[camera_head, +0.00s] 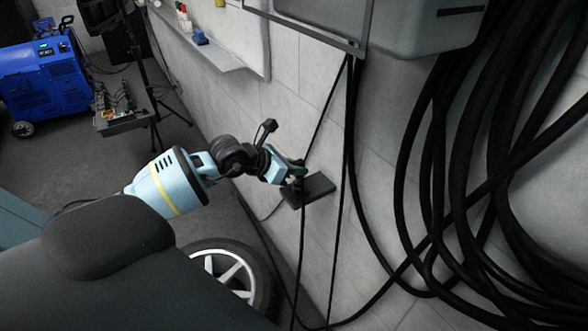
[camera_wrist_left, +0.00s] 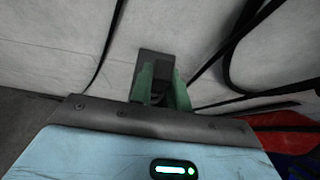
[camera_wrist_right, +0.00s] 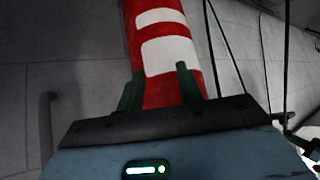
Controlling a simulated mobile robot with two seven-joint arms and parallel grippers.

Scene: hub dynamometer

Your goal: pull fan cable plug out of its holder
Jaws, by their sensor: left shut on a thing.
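The plug holder is a dark flat bracket (camera_head: 318,189) on the wall in the head view. It also shows as a dark block (camera_wrist_left: 155,56) just beyond the fingers in the left wrist view. My left gripper (camera_head: 298,170) is at this bracket, with its green fingers (camera_wrist_left: 161,82) shut on the dark fan cable plug (camera_wrist_left: 158,90). The plug is mostly hidden by the fingers, and I cannot tell how deep it sits in the holder.
A red and white striped post (camera_wrist_right: 165,45) stands close beyond the right gripper. Thick black cables (camera_head: 470,170) hang on the wall at the right. A wheel (camera_head: 232,272) stands below my left arm. A blue machine (camera_head: 45,85) stands at the far left.

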